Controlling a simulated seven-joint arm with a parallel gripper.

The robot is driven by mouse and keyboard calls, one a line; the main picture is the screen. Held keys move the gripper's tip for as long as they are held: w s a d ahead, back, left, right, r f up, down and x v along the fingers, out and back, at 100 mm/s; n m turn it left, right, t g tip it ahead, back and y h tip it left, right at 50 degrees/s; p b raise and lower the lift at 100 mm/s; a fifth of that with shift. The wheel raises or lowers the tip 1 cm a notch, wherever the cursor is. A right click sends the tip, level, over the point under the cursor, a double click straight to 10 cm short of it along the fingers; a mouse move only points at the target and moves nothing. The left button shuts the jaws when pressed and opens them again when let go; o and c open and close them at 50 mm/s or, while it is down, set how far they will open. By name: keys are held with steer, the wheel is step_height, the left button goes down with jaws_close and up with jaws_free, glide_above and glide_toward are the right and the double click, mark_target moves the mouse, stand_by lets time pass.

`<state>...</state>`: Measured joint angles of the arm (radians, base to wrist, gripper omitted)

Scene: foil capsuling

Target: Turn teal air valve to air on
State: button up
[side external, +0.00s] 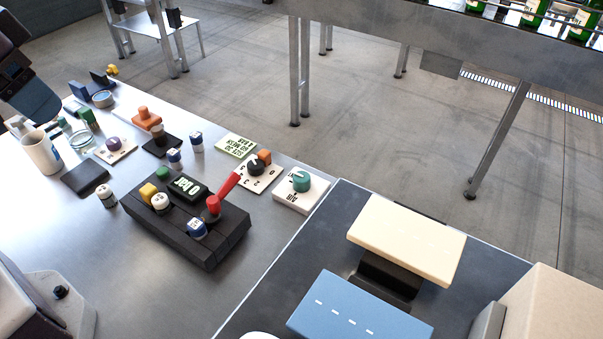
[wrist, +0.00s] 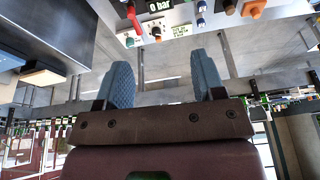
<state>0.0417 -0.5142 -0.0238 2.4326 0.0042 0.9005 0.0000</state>
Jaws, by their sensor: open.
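The teal air valve (side external: 300,181) is a round knob on a white plate (side external: 290,200) with dark lettering, at the right end of the metal bench in the side view. The exact direction of its pointer is too small to tell. In the wrist view a small teal knob (wrist: 129,42) shows on a white plate at the top, beyond my left-hand finger. My gripper (wrist: 162,82) is open and empty, its two blue-grey fingers wide apart. It is clear of the valve and touches nothing.
Left of the valve are a black dial (side external: 256,167) with an orange piece, a red lever (side external: 223,188) and a dark control block (side external: 180,232). A cream pad (side external: 407,238) and a blue pad (side external: 358,312) stand to the right. Several small items crowd the bench's left.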

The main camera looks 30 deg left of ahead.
steer(key=w+d+f+m+g, duration=0.1)
steer(key=w+d+f+m, duration=0.15)
steer(key=w, duration=0.45)
steer(key=w+d+f+m+g, duration=0.2)
steer(key=w+d+m, duration=0.15)
steer(key=w, duration=0.25)
steer(key=m, duration=1.4)
glide_toward(302, 176)
steer(key=shift+g, duration=0.3)
steer(key=f, duration=0.9)
steer(key=shift+w+f, duration=0.2)
steer(key=shift+f, duration=0.1)
steer(key=c, duration=0.9)
